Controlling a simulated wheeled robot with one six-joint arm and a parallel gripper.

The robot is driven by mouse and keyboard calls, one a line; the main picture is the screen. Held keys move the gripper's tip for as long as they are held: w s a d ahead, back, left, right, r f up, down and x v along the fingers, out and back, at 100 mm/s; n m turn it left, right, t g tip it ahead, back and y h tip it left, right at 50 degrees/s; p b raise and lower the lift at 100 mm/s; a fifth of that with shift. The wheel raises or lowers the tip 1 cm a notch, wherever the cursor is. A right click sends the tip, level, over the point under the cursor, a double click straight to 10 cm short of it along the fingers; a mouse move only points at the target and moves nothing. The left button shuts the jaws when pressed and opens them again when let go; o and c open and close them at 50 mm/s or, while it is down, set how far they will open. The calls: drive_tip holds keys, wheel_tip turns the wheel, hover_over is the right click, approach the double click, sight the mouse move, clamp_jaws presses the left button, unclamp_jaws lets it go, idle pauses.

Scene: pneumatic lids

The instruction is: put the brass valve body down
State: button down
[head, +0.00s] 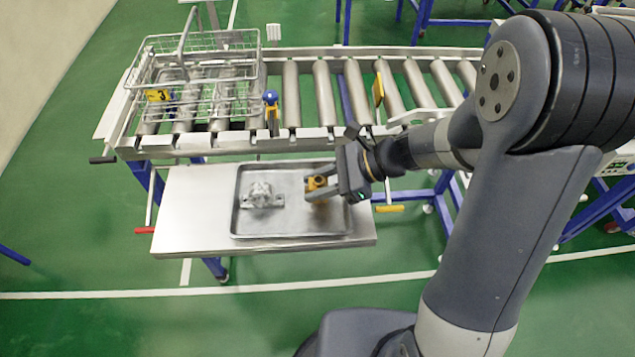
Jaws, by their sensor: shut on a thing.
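The brass valve body (316,183) is a small yellow-gold part near the right side of the metal tray (243,229). My gripper (318,187) reaches in from the right and is shut on it. The gripper partly hides the valve body. A dark shadow or reflection lies on the tray just below it. I cannot tell from this view whether the valve body touches the tray floor or hangs a little above it.
A silver metal part (262,196) lies in the tray's left half. The tray rests on a steel side table (190,205). Behind it runs a roller conveyor (325,95) carrying a wire basket (160,75). A blue-topped fitting (270,98) stands at the conveyor's near rail.

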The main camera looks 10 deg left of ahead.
drive_tip(key=c, duration=1)
unclamp_jaws()
drive_tip(key=shift+f, duration=0.1)
drive_tip(key=shift+c, duration=0.2)
drive_tip(key=shift+r, duration=0.25)
drive_tip(key=v, duration=1.2)
